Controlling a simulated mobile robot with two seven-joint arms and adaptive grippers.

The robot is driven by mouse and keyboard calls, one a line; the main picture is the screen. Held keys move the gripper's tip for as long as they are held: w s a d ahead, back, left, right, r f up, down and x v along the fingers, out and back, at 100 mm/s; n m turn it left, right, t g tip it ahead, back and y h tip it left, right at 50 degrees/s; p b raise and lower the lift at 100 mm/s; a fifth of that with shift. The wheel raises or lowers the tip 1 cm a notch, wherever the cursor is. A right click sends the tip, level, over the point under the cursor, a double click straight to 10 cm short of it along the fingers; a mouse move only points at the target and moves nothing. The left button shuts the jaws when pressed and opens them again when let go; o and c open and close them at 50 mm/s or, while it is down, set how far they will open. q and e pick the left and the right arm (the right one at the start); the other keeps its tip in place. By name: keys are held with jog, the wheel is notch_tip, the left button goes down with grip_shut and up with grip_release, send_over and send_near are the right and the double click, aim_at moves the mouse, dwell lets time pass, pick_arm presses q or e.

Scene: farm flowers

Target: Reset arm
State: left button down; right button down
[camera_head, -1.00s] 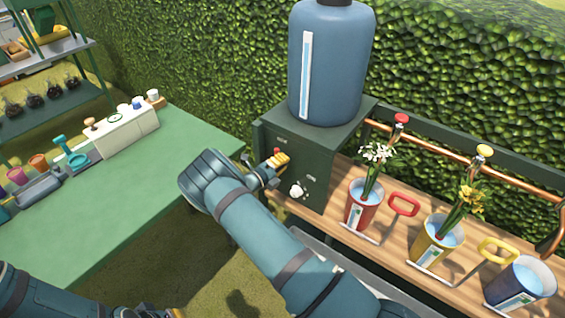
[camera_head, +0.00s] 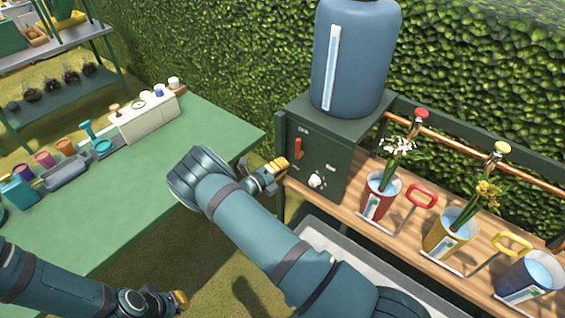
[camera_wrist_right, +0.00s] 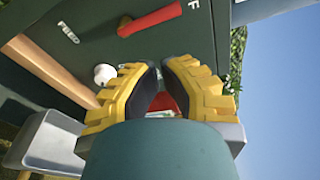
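My right gripper (camera_head: 268,174) is in front of the dark green dispenser box (camera_head: 324,150), apart from it and empty. In the right wrist view its two yellow fingers (camera_wrist_right: 162,85) stand apart with a gap between their dark pads, and something red shows through the gap. The box's red lever (camera_head: 298,148) and white knob (camera_head: 317,181) are clear of the fingers; the lever also shows in the wrist view (camera_wrist_right: 150,19). My left gripper (camera_head: 181,299) is low, near the bottom edge of the head view. Its opening cannot be made out.
A green table (camera_head: 130,190) at left bears pots and a white block (camera_head: 150,118). A wooden bench (camera_head: 395,240) at right bears red (camera_head: 378,203), yellow (camera_head: 440,243) and blue (camera_head: 522,285) buckets. A grey trough (camera_head: 330,240) lies below my right arm.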

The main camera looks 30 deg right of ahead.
dwell(0.5)
jog(key=s+f+m+g+y, duration=0.6)
jog(key=s+f+m, duration=0.3)
jog(key=s, duration=0.4)
jog(key=s+a+f+m+g+y, duration=0.2)
jog(key=s+a+f+m+y, duration=0.35)
jog(key=s+a+m, duration=0.2)
jog(key=s+a+r+m+t+y, duration=0.15)
jog(key=s+a+m+y, duration=0.25)
jog(key=a+m+y, duration=0.5)
jog(key=a+r+m+t, duration=0.4)
jog(key=a+r+m, duration=0.2)
jog(key=m, duration=0.6)
notch_tip(320, 180, up, 2)
jog(key=shift+w+a, duration=0.2)
jog(key=shift+a, duration=0.15)
jog(key=shift+d+m+y, duration=0.1)
jog(key=shift+m+y, duration=0.15)
